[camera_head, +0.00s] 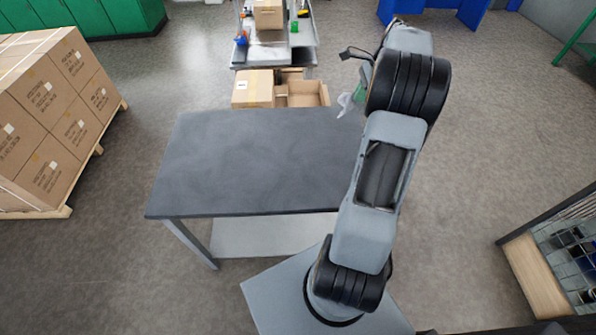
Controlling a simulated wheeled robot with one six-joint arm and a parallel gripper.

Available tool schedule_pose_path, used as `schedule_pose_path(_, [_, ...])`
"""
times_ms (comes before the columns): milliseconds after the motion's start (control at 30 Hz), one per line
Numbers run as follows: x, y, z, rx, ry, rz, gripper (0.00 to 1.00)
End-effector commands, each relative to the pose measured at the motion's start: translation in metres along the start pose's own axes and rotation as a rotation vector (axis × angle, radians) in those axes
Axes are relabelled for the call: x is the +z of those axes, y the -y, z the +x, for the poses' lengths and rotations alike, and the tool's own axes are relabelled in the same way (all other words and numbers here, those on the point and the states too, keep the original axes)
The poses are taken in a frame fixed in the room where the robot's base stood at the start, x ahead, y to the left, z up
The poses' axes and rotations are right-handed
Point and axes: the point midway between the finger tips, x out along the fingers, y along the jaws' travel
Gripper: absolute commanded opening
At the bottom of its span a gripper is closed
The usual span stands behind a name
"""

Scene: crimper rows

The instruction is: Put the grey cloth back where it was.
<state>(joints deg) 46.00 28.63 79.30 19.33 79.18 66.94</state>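A small pale grey, ragged piece that looks like the grey cloth (345,103) shows at the left side of my arm, by the far right corner of the dark grey table (250,165). My gripper (359,92) is mostly hidden behind my arm's thick black joint. Only a small greenish and dark part shows there, right beside the pale piece. The pale piece seems to hang at the gripper, but the fingers are too small and covered to tell whether they are shut on it. The visible table top is bare.
Cardboard boxes (253,88) stand just beyond the table's far edge, with a loaded cart (300,55) behind them. A pallet of cartons (60,120) stands at left. A shelf rack (565,250) is at lower right. Floor right of my arm is clear.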

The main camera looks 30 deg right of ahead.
Motion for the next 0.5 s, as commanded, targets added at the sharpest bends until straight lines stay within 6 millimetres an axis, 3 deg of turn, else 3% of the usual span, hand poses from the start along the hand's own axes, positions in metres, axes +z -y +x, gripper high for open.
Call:
schedule_pose_path(167, [0.026, -0.03, 0.03, -0.01, -0.003, 0.018, 0.0])
schedule_pose_path(300, [0.055, -0.068, 0.061, -0.018, -0.003, 0.036, 0.0])
schedule_pose_path(500, [0.082, -0.125, 0.106, -0.029, -0.003, 0.066, 0.0])
